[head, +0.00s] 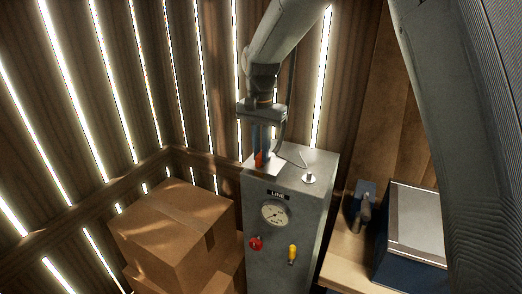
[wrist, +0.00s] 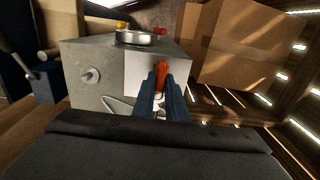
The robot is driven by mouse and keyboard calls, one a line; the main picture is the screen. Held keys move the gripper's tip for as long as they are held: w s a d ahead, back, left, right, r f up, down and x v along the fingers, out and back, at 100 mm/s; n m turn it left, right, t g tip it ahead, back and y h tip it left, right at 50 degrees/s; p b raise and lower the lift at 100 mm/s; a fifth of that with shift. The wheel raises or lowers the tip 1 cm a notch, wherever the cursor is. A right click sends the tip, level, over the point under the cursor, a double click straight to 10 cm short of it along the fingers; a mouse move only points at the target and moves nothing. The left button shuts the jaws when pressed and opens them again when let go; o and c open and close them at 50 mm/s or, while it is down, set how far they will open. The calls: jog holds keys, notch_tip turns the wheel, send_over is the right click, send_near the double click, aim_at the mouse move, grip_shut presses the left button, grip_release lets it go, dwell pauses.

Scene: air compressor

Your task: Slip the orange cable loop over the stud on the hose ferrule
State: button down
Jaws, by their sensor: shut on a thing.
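My gripper (head: 261,160) points down over the top of the grey cabinet. In the wrist view its blue fingers (wrist: 163,84) are shut on an orange piece (wrist: 162,73), seemingly part of the cable loop; it also shows in the head view (head: 259,159). A thin pale cable (head: 295,157) curves to the right of the gripper; in the wrist view a pale strand (wrist: 118,104) bends left of the fingers. A small round metal fitting with a stud (head: 309,178) stands on the cabinet top, right of and apart from my gripper. It also shows in the wrist view (wrist: 91,75).
The grey cabinet (head: 270,270) carries a gauge (head: 274,212), a red knob (head: 256,243) and a yellow handle (head: 292,253) on its front. Cardboard boxes (head: 172,235) stand at left. A bench with a blue metal case (head: 415,235) is at right. The cabinet top between gripper and fitting looks mostly clear.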

jog(key=c, duration=1.7)
grip_release()
jog(key=shift+r+b, duration=1.15)
jog(key=shift+r, duration=2.8)
